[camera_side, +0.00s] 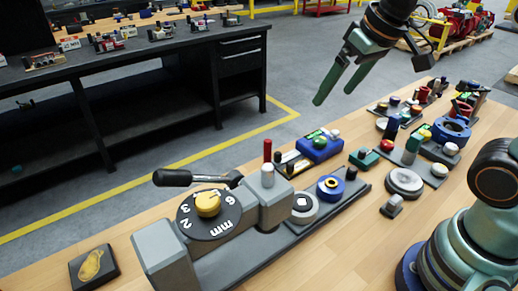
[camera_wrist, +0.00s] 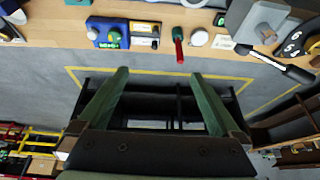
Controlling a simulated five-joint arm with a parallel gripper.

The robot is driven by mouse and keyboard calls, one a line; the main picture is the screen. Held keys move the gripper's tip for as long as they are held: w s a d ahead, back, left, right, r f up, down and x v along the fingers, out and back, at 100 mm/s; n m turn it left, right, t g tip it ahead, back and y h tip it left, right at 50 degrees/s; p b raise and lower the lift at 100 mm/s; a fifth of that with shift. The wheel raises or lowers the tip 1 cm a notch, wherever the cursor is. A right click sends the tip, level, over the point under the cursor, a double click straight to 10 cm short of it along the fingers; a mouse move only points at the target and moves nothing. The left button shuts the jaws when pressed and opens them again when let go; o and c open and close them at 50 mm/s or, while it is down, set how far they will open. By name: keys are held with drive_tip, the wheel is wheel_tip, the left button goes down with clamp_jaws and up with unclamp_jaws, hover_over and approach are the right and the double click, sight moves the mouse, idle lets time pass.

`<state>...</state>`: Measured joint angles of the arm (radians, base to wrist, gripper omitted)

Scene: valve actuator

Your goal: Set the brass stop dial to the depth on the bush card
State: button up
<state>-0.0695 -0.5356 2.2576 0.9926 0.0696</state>
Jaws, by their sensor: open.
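Part of the numbered plate (camera_wrist: 293,45) shows at the right edge of the wrist view. I cannot pick out the bush card or read a depth on one. My gripper (camera_side: 332,101) is open and empty, high above the far side of the bench; its spread fingers (camera_wrist: 160,74) show in the wrist view.
A black lever (camera_side: 173,178) and a red-topped pin (camera_side: 267,150) stand near the dial. A dark plaque with a yellow shape (camera_side: 92,264) lies at the front left. Several fixtures, including a blue block (camera_side: 320,147), crowd the bench to the right. Bare wood lies at the front.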

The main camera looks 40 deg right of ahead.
drive_tip(key=shift+t, duration=0.4)
drive_tip(key=s+d+f, duration=0.2)
drive_tip(key=s, duration=0.1)
drive_tip(key=shift+s+f, duration=0.1)
drive_tip(key=shift+f, duration=0.3)
drive_tip(key=shift+c, duration=1.7)
wheel_tip(320, 180, up, 7)
drive_tip(key=g, duration=0.6)
hover_over(207, 200)
wheel_tip(207, 200, down, 12)
drive_tip(key=shift+f, duration=0.15)
clamp_jaws()
